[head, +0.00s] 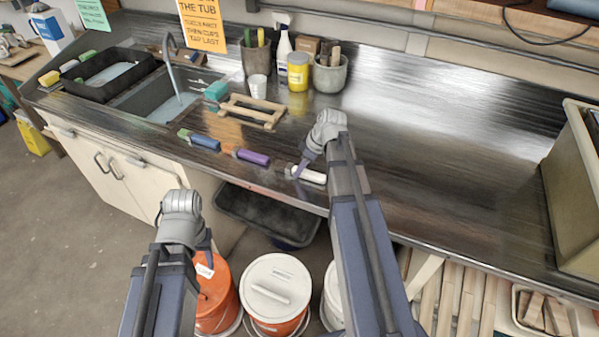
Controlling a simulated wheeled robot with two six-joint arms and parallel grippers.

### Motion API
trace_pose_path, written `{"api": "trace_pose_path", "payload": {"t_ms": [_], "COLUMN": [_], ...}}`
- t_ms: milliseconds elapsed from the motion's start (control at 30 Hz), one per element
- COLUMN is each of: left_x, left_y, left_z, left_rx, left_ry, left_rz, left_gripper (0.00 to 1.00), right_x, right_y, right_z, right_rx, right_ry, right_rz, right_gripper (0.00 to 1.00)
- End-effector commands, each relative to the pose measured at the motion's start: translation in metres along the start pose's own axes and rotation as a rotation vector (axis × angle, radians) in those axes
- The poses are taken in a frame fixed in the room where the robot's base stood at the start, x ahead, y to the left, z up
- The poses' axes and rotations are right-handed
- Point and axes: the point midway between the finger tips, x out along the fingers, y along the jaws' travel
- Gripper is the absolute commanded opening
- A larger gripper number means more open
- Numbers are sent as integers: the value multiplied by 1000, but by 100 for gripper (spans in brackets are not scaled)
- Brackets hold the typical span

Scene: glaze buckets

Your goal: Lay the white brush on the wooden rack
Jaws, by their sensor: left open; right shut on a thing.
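The white brush (314,177) is near the front edge of the dark counter. My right gripper (298,172) is shut on it at its left part. I cannot tell whether the brush touches the counter. The wooden rack (262,103), a small light frame of bars, lies empty on the counter, behind and left of the brush. My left gripper (208,256) is open and low in front of the counter, above an orange bucket; its fingers are partly hidden by its own wrist.
A purple brush (254,157) and a blue brush (206,141) lie left of the white one. A white cup (258,86), yellow jar (298,72) and grey pots stand behind the rack. A sink (150,100) is at left.

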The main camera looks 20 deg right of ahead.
Motion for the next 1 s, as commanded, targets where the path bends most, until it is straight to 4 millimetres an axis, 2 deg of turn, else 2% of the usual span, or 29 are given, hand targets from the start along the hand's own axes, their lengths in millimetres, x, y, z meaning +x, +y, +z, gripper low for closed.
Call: {"api": "trace_pose_path", "payload": {"t_ms": [33,267,733,1000], "left_x": [0,0,-2,-23], "left_y": [0,0,0,-2], "left_z": [0,0,0,1], "left_rx": [0,0,0,0], "left_ry": [0,0,0,0], "left_rz": [0,0,0,0], "left_gripper": [50,50,50,50], "right_x": [0,0,-2,-21], "right_y": [0,0,0,0], "right_z": [0,0,-1,-9], "right_rx": [0,0,0,0], "right_ry": [0,0,0,0], "right_rz": [0,0,0,0], "right_gripper": [26,0,0,0]}}
